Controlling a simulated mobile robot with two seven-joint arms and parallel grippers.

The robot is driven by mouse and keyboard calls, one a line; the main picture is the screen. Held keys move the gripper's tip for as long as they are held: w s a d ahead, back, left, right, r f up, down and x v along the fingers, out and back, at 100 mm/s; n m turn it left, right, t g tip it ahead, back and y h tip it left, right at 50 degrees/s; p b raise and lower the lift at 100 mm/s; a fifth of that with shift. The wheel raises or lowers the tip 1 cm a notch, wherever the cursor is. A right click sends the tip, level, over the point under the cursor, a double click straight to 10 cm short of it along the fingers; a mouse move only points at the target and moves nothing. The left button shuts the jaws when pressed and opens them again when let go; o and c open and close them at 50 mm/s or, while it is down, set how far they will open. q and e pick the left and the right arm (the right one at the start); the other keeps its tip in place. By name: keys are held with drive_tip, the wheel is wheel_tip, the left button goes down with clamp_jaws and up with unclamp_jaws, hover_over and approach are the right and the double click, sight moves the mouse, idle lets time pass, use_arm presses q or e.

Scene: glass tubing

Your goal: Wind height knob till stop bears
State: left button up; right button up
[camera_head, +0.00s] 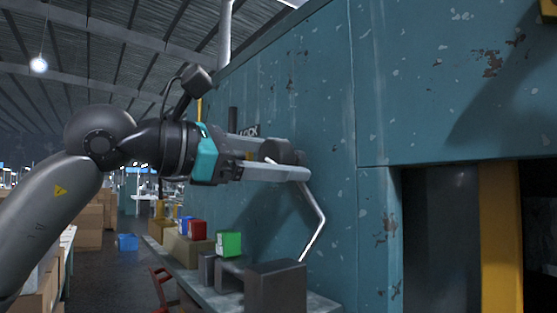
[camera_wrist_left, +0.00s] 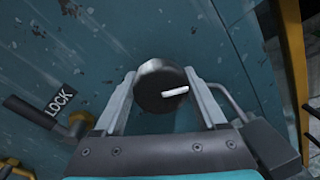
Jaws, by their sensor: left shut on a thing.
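The height knob (camera_wrist_left: 153,90) is a dark round knob with a white mark on its face, on the teal machine panel (camera_head: 300,90). The white mark lies to the right of the knob's centre, nearly level, in the left wrist view. My left gripper (camera_wrist_left: 160,82) is shut on the knob, one finger on each side. In the head view the knob (camera_head: 281,149) shows partly behind the nearer finger of my left gripper (camera_head: 286,160). I cannot make out a stop or whether anything bears on it. My right gripper is not in view.
A black lever (camera_wrist_left: 32,117) with a LOCK label (camera_wrist_left: 62,99) is beside the knob. A bent metal rod (camera_head: 321,215) hangs close to the fingertips. Below, a shelf (camera_head: 216,296) carries dark blocks and coloured boxes, including a green one (camera_head: 229,243).

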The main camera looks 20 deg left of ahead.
use_arm(q)
drive_tip(key=shift+m, duration=0.4)
drive_tip(key=o, duration=1.3)
drive_tip(key=shift+s, duration=0.1)
drive_tip(key=shift+s+a, duration=0.2)
drive_tip(key=shift+a, duration=0.1)
drive_tip(key=b+v, duration=0.4)
drive_tip(key=v, duration=1)
drive_tip(key=shift+s+a+r, duration=0.15)
drive_tip(key=shift+s, duration=0.05)
